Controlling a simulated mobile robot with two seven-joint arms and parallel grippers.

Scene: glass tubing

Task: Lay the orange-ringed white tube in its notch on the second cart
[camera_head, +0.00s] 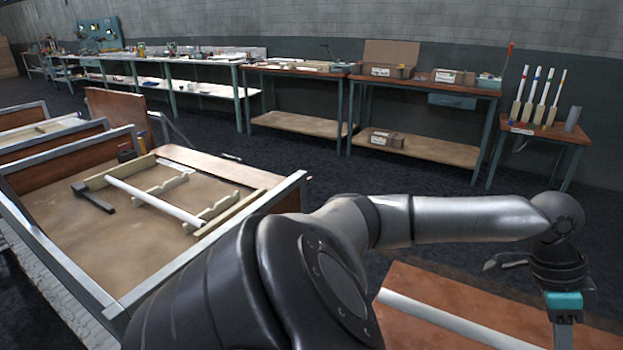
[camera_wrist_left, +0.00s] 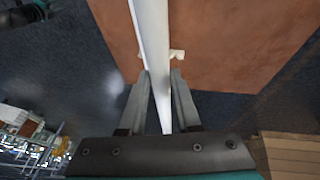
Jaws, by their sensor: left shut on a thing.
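A white tube (camera_head: 450,318) slants over a brown board at the lower right; it also shows in the left wrist view (camera_wrist_left: 152,35). No orange ring is visible on the part I see. My left gripper (camera_wrist_left: 160,80) is shut on this tube near one end; in the head view its teal-banded body (camera_head: 563,318) is at the lower right and its fingertips are out of frame. A cart (camera_head: 65,235) at the left holds notched pale supports (camera_head: 160,187) with another white tube (camera_head: 150,198) lying across them. My right gripper is not in view.
The brown board (camera_head: 425,277) lies under the held tube, with a small white piece (camera_wrist_left: 177,54) beside the tube. A black tool (camera_head: 92,198) lies on the left cart. Workbenches (camera_head: 345,75) line the wall. A small table (camera_head: 565,132) holds several upright ringed tubes.

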